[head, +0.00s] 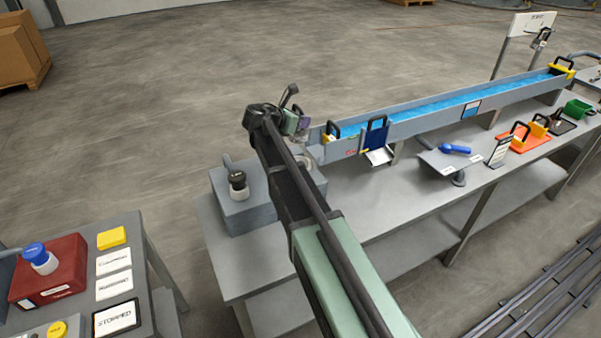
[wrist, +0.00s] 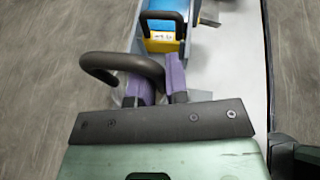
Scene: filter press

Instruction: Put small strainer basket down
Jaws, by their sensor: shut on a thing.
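My gripper (head: 298,122) is above the near end of the long trough, close to the grey block on the bench. In the wrist view its purple fingers (wrist: 160,84) are close together. A dark curved handle (wrist: 120,62) passes in between them, and I take it to be the small strainer basket's handle. The handle also sticks up beside my gripper in the head view (head: 290,93). The basket's body is hidden behind my gripper and arm, so I cannot tell whether it touches anything.
The grey trough (head: 415,124) holds blue water and has a yellow end piece with a black handle (wrist: 165,43). A blue plate (head: 375,137) hangs on its side. A side shelf holds a blue-handled tool (head: 455,149).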

